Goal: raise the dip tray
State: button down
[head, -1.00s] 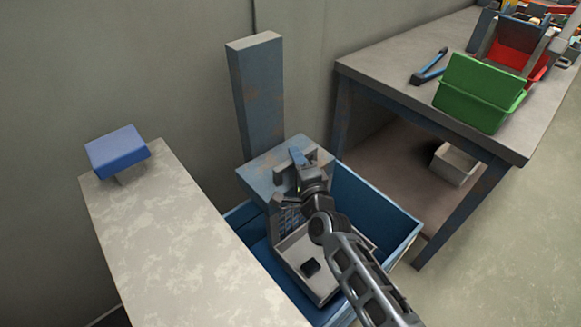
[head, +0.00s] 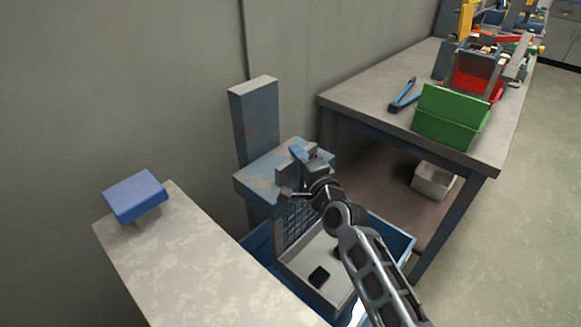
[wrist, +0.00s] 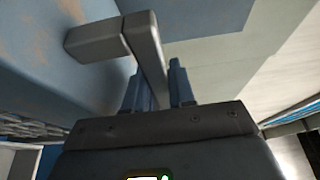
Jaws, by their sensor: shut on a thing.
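The dip tray (head: 308,257) is a shallow grey tray with a mesh back panel (head: 297,222). It hangs under a worn blue carriage block (head: 262,172) on an upright blue post (head: 256,125). My gripper (head: 299,156) is at the carriage's front. In the wrist view its blue fingers (wrist: 160,85) are shut on a grey bar handle (wrist: 146,48) that sticks out from the carriage. A small dark piece (head: 319,277) lies in the tray, and a second dark spot is partly hidden by my arm. The tray is above the blue tub (head: 402,243), whose near side is mostly hidden.
A pale counter (head: 190,265) with a blue pad (head: 135,195) is at the left.

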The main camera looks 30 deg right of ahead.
jog(key=shift+r+p, duration=1.8)
jog(key=shift+r, duration=0.9)
jog(key=shift+w+r, duration=0.1)
jog(key=c, duration=1.1)
grip_release()
jog(key=shift+o, duration=0.3)
jog(key=shift+s+f, duration=0.2)
jog(key=shift+s, duration=0.05)
jog(key=s, duration=0.7)
jog(key=shift+s+a, duration=0.25)
jog(key=shift+a, duration=0.1)
